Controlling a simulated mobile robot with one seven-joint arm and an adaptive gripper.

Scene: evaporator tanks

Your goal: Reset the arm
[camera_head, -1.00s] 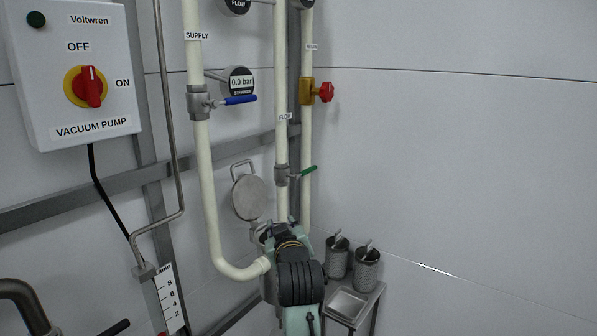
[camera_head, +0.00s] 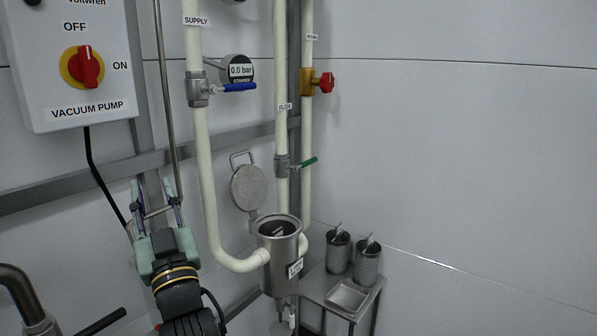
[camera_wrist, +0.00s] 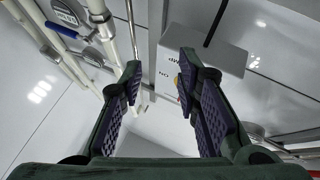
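My gripper (camera_head: 156,192) is raised at the lower left in the head view, with its fingers pointing up in front of the wall frame. In the wrist view my gripper (camera_wrist: 158,78) has its two fingers spread wide apart with nothing between them. It is apart from the strainer housing (camera_head: 279,262), a steel cup standing open at the top to its right. The housing's round lid (camera_head: 248,188) is swung up behind it.
The vacuum pump box (camera_head: 75,65) is above left of my gripper. The supply pipe (camera_head: 202,150) with a blue-handled valve (camera_head: 234,87) runs close to its right. Two perforated baskets (camera_head: 367,264) stand on a small steel stand (camera_head: 318,288). The right wall is clear.

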